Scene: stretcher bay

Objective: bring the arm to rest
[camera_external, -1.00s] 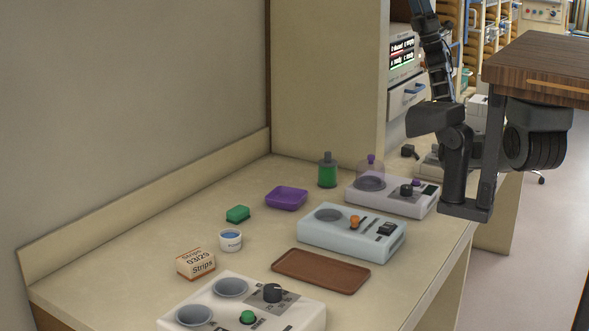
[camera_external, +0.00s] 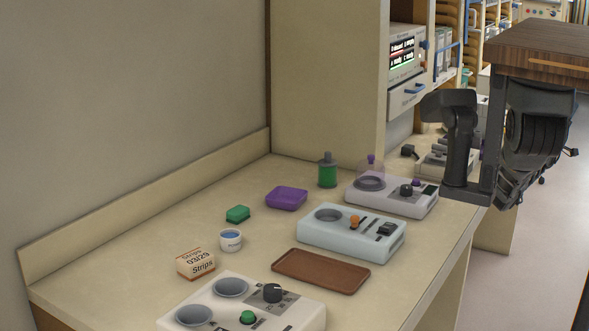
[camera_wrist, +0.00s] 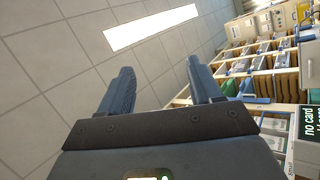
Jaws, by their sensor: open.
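My gripper (camera_wrist: 159,74) shows in the wrist view with its two dark fingers well apart and nothing between them. It points up toward the tiled ceiling and a bright ceiling light (camera_wrist: 151,27). In the external view my dark arm (camera_external: 462,140) is folded close at the right, by the counter's right edge. I cannot make out the gripper's fingers there. No object is held.
The counter (camera_external: 130,265) carries a pale blue device (camera_external: 330,236), a white device (camera_external: 410,206), a brown tray (camera_external: 320,271), a purple dish (camera_external: 286,198), a green bottle (camera_external: 327,175) and a strips box (camera_external: 195,263). Open floor (camera_external: 555,235) lies to the right.

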